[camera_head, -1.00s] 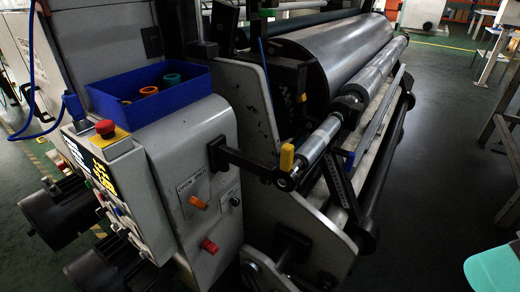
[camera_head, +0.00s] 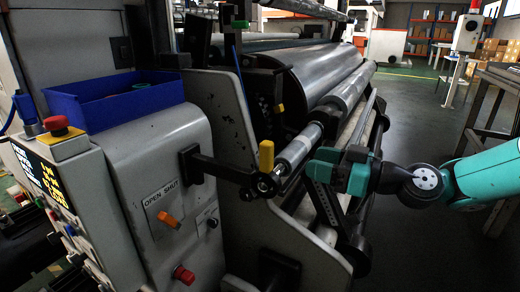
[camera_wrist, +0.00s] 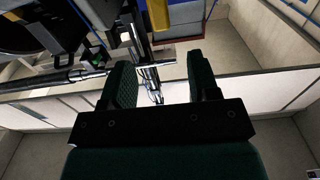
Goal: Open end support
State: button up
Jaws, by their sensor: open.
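The end support is a black bracket arm (camera_head: 218,167) reaching from the grey machine housing to the near end of the silver shaft (camera_head: 297,148). A yellow handle (camera_head: 266,157) stands upright at its tip, and it also shows near the top of the wrist view (camera_wrist: 158,14). My gripper (camera_head: 318,167) is open and empty, to the right of the yellow handle and close to the shaft end. In the wrist view my gripper's two dark green fingers (camera_wrist: 160,80) are spread apart, with the yellow handle ahead of them. I cannot tell whether any finger touches the shaft.
The housing carries an orange switch (camera_head: 168,219) under an "OPEN SHUT" label and a red knob (camera_head: 184,275). A blue bin (camera_head: 112,100) sits on top. The large film roll (camera_head: 325,75) lies behind the shaft. A metal table (camera_head: 495,95) stands right; floor between is free.

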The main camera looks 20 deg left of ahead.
jog(key=a, duration=0.4)
jog(key=a+p, duration=0.1)
jog(key=a, duration=0.4)
jog(key=w+a+p, duration=0.1)
jog(key=a, duration=0.4)
jog(key=shift+a, duration=0.15)
jog(key=shift+w, duration=0.1)
grip_shut()
